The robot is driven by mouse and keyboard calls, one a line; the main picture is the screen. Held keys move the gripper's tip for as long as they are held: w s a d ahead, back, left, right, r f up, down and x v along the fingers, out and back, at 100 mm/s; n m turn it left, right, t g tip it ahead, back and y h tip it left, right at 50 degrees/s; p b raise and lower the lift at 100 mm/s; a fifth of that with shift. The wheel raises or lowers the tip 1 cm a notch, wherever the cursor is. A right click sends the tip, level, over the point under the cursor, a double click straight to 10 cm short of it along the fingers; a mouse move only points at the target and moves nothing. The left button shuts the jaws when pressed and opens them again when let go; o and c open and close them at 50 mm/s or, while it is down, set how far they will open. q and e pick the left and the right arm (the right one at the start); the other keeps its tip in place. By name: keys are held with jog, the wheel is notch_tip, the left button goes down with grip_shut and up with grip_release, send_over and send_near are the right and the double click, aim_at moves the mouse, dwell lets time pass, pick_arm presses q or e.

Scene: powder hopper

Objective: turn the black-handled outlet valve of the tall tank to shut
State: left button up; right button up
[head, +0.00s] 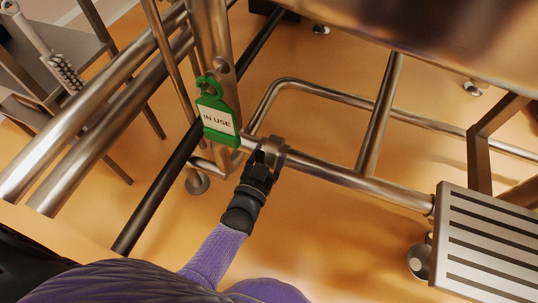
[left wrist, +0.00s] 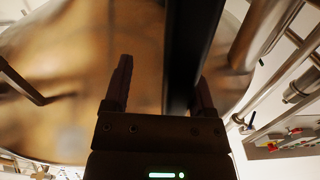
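The rounded steel tank (head: 450,25) fills the top right of the head view. A steel pipe (head: 345,178) runs below it, with a collar-like fitting (head: 275,145) that may be the valve body. My left gripper (head: 268,160) is at this fitting, its fingers apart. In the left wrist view, a black bar (left wrist: 188,50), perhaps the valve handle, stands between the open fingers (left wrist: 162,92), nearer the right one. A clear gap shows on its left; contact on its right cannot be told. The handle is not distinct in the head view. My right gripper is out of view.
A green "IN USE" tag (head: 218,117) hangs on a steel post beside the gripper. Thick rails (head: 100,95) run at left, and a slotted step (head: 490,245) stands at lower right. A looped pipe (head: 330,92) lies behind. The wrist view shows a panel with buttons (left wrist: 290,140).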

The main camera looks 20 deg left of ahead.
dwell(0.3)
pick_arm(q)
jog(key=s+p, duration=0.3)
jog(key=s, duration=0.7)
jog(key=shift+a, duration=0.2)
jog(key=shift+w, duration=0.1)
